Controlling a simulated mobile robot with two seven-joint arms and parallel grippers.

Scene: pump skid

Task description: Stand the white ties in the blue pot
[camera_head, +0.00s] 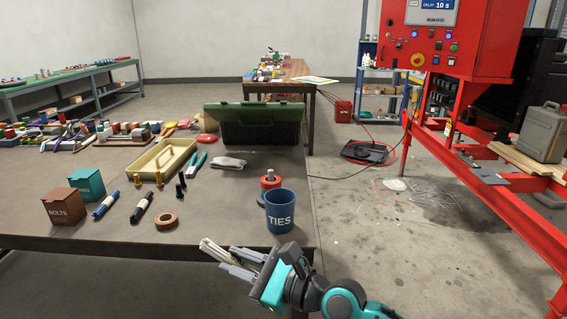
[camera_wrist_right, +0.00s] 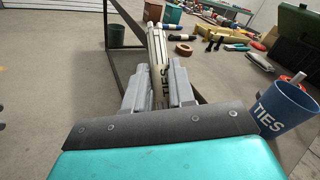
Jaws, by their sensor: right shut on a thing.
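The blue pot (camera_head: 279,212), lettered TIES, stands upright at the front right corner of the table. It also shows at the right of the right wrist view (camera_wrist_right: 284,108). My right gripper (camera_head: 243,262) is shut on the bundle of white ties (camera_head: 214,249), at the table's front edge, left of and nearer than the pot. In the right wrist view the ties (camera_wrist_right: 157,50) stick out beyond the fingers (camera_wrist_right: 157,88), with part of some lettering on their band. The ties are apart from the pot. My left gripper is not in view.
On the table (camera_head: 215,205) are a brown BOLTS box (camera_head: 64,207), a teal box (camera_head: 88,184), markers, a tape roll (camera_head: 166,220), a yellow tray (camera_head: 161,160) and a green toolbox (camera_head: 258,125). A red-and-white roll (camera_head: 270,182) stands just behind the pot. A red frame (camera_head: 500,200) stands at right.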

